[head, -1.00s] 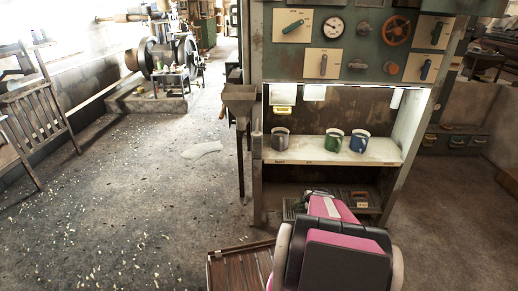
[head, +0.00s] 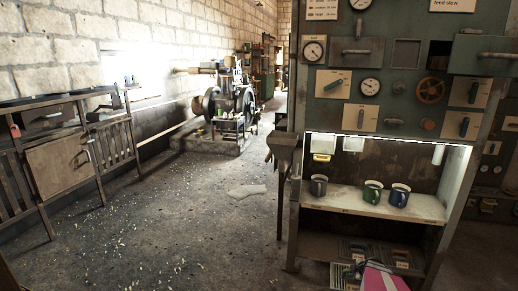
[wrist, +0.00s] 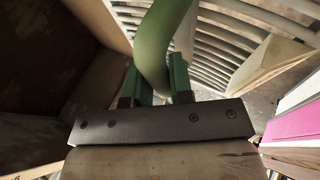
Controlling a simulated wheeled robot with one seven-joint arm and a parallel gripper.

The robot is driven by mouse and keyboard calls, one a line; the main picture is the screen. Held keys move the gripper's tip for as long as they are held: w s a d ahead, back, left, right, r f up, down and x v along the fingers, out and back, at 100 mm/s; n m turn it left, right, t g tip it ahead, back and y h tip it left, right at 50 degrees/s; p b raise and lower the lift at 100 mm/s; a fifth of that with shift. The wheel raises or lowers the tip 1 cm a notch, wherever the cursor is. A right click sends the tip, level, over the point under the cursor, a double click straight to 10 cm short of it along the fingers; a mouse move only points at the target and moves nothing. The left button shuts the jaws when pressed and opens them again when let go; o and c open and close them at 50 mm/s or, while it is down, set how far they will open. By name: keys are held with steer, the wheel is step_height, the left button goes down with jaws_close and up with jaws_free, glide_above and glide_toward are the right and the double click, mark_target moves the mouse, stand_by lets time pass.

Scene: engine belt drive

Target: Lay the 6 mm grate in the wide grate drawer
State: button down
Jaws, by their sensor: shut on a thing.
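My gripper (wrist: 155,88) is shut on a thick green curved bar (wrist: 161,45) that rises between its fingers in the wrist view. What the bar belongs to is cut off, so I cannot tell whether it is the 6 mm grate's handle. Slatted grates (head: 352,250) with small coloured parts lie on the low shelf in the head view; their sizes cannot be read. Flat fronts with handles, one at left (head: 356,51) and one at right (head: 484,56), are on the green cabinet's upper part. I cannot tell which is the wide grate drawer.
A vise-like post (head: 283,150) stands left of the cabinet. The floor (head: 190,220) at left is open. Pale slats (wrist: 225,40) show in the wrist view.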

steer(key=shift+s+d, duration=0.1)
steer(key=shift+s, duration=0.25)
steer(key=w+a+r+m+h, duration=0.2)
steer(key=a+r, duration=0.7)
steer(key=r, duration=0.3)
steer(key=w+a+r+m+h, duration=0.1)
steer(key=w+a+r+m, duration=0.15)
steer(key=a+r, duration=0.8)
steer(key=s+a+r+m+g+h, duration=0.1)
steer(key=s+a+r+m+h, duration=0.1)
steer(key=r, duration=0.8)
steer(key=s+a+r+m+g+h, duration=0.1)
steer(key=s+a+r+m, duration=0.3)
steer(key=r, duration=0.6)
steer(key=s+a+r+m+g+h, duration=0.2)
steer(key=r+m, duration=0.4)
steer(key=r, duration=0.4)
steer(key=shift+s+a+r+m+h, duration=0.3)
steer(key=shift+s+a+h, duration=0.35)
steer(key=shift+a, duration=0.35)
steer(key=shift+w, duration=0.1)
